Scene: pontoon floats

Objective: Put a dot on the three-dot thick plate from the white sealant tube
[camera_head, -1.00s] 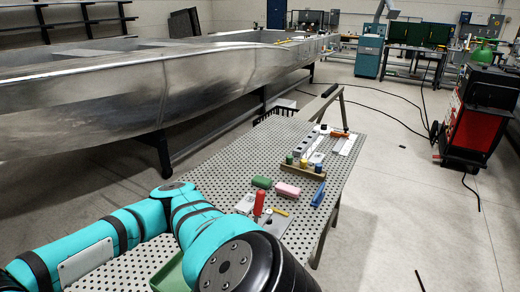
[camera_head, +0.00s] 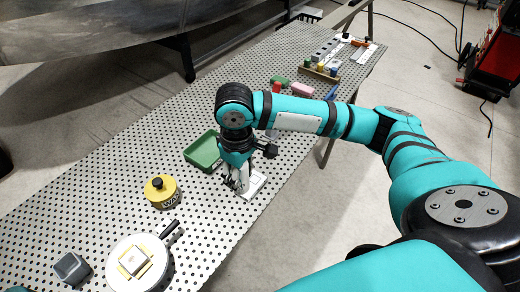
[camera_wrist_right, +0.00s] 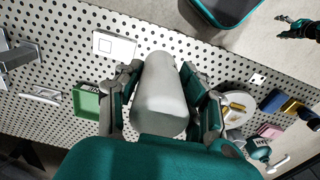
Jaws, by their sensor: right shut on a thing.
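My right gripper (camera_head: 240,187) comes in from the right in the head view and points down. It is shut on the white sealant tube (camera_wrist_right: 160,100), which lies between the fingers in the right wrist view. In the head view the gripper is over or beside a flat white plate (camera_head: 255,183) on the perforated table; a gap between them cannot be judged. A white plate with a square outline (camera_wrist_right: 113,46) shows in the right wrist view; dots cannot be made out. A teal and black claw (camera_wrist_right: 300,28) at that view's upper right may be my left gripper; its opening is unclear.
A green tray (camera_head: 203,152) is close to the left of the gripper. A yellow tin (camera_head: 160,192), a round white dish (camera_head: 138,264) and a grey box (camera_head: 71,268) stand nearer. Small blocks, including a pink one (camera_head: 303,90), are farther back. The perforated table (camera_head: 95,165) has clear room at left.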

